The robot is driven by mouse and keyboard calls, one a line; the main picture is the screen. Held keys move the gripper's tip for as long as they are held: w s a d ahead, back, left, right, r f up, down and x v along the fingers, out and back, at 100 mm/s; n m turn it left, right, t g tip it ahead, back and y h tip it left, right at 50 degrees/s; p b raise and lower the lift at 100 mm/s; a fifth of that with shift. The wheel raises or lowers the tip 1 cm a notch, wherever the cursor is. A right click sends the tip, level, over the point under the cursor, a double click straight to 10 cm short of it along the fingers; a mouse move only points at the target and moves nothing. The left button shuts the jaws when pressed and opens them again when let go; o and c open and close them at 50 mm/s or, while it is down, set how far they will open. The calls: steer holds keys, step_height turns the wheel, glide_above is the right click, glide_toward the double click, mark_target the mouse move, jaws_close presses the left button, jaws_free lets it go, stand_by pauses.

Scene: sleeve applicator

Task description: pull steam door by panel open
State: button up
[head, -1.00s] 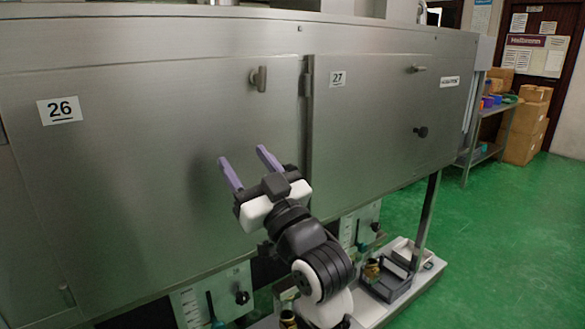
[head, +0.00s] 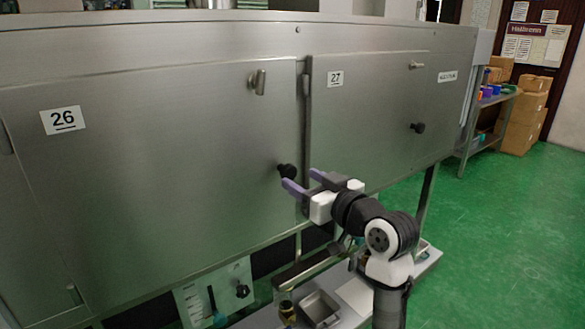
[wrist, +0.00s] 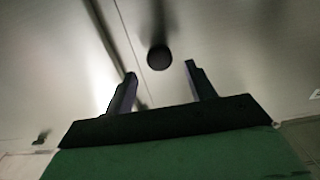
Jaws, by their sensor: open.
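The steel housing has two closed door panels, door 26 (head: 150,170) on the left and door 27 (head: 375,90) on the right. I cannot tell from labels which one is the steam door. Door 26 has a black knob (head: 287,171) at its lower right. Door 27 has its own black knob (head: 417,128). My gripper (head: 304,181) is open, its purple fingers pointing left at door 26's knob, close to it. In the wrist view a round black knob (wrist: 159,57) shows just beyond and between the fingertips (wrist: 160,72), with nothing held.
A latch handle (head: 258,81) sits at door 26's top right. Below the housing are a gauge panel (head: 215,293), a metal tray (head: 319,308) and a low platform. A shelf with boxes (head: 525,110) stands at the far right. The green floor (head: 510,240) on the right is clear.

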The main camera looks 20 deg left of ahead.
mark_target(291, 173)
steer(key=shift+p+x, duration=0.4)
steer(key=shift+x, duration=1.95)
jaws_close()
